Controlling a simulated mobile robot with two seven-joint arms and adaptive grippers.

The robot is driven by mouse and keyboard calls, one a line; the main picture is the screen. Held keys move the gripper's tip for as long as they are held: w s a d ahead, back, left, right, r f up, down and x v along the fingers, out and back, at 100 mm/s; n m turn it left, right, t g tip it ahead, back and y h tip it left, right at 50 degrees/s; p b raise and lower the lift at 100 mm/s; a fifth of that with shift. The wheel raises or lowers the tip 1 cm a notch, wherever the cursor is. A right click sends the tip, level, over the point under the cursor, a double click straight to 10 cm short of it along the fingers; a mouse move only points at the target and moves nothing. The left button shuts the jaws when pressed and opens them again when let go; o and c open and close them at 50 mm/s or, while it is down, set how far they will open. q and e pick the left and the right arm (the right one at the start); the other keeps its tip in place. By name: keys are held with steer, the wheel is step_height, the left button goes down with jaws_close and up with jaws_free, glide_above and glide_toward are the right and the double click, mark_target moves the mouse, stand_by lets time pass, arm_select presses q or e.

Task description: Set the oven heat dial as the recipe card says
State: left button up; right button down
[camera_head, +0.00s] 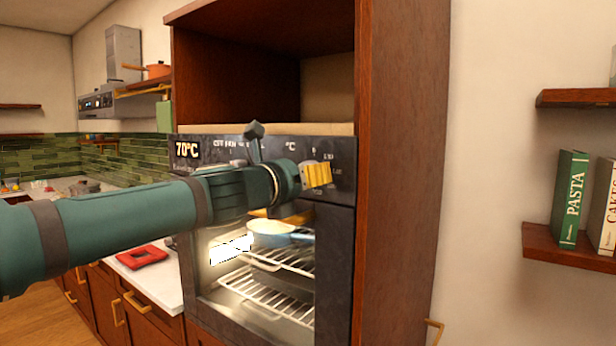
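The oven (335,260) is built into a tall brown cabinet, with a dark control panel (345,158) across its top. Printed markings, including a °C sign, show along the panel but are mostly too small to read. My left arm reaches across from the left, and its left gripper (317,175) is at the panel's right part, with yellow finger parts showing. I cannot tell if it touches or holds a dial; the heat dial is not clearly visible. No recipe card can be made out. My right gripper is out of view.
A pale blue pan (270,233) sits on the upper rack inside the lit oven. A red item (142,256) lies on the white counter at left. Books, one titled PASTA (571,198), stand on a wall shelf at right. An open niche lies above the oven.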

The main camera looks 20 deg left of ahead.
arm_select(q)
steer(key=shift+r, duration=0.1)
stand_by(0.4)
steer(key=o, duration=1.2)
steer(key=v, duration=1.2)
